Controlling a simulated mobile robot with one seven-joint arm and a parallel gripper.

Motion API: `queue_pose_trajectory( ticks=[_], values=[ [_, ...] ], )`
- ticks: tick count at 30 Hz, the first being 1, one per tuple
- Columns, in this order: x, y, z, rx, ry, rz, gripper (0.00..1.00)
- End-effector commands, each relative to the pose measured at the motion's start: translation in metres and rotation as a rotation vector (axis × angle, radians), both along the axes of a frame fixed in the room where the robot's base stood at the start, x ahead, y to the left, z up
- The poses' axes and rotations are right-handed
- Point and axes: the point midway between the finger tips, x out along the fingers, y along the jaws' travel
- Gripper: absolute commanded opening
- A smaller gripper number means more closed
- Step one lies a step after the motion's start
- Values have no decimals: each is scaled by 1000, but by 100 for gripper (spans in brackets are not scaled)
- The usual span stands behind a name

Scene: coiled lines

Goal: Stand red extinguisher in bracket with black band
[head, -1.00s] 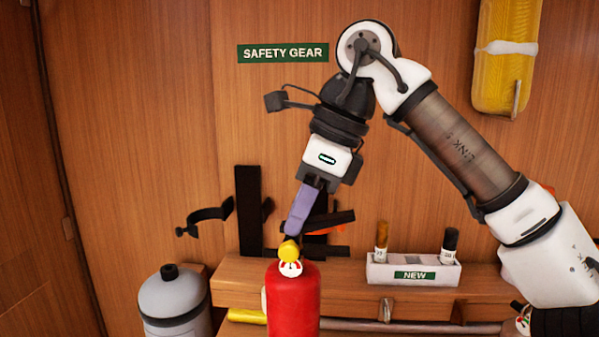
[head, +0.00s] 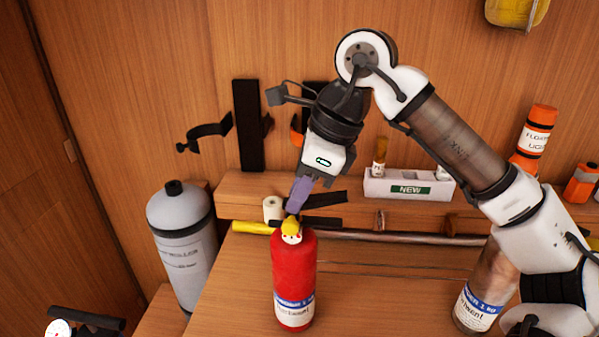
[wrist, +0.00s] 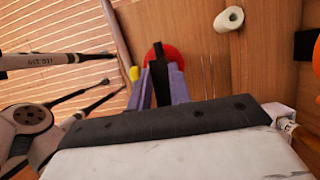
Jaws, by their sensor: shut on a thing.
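The red extinguisher (head: 293,270) is upright, with a yellow top, a small gauge and a white and blue label. My gripper (head: 297,205) is shut on its top, at the black handle; I cannot tell whether its base touches the bench. In the wrist view the red body (wrist: 172,54) shows beyond the purple fingers (wrist: 160,80).
A grey cylinder (head: 180,235) stands at the left. A white box labelled NEW (head: 408,188) sits on the ledge. A pole (head: 370,235) and a white roll (head: 272,208) lie behind the extinguisher. Another labelled cylinder (head: 478,308) stands at the right, partly behind my arm.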

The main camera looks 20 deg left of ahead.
Motion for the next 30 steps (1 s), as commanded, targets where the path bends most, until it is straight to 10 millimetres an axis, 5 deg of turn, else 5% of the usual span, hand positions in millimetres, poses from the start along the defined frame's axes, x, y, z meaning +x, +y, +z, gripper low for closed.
queue_pose_trajectory(
  ticks=[10, 11, 15, 24, 30],
  values=[
    [0, 0, -1, 6, -3, -1, 0],
    [0, 0, -2, 1, -1, 0, 24],
    [0, 0, -2, 1, -1, 0, 42],
    [0, 0, 0, 1, -1, 0, 42],
    [3, -7, 19, 1, -2, -4, 42]
  ],
)
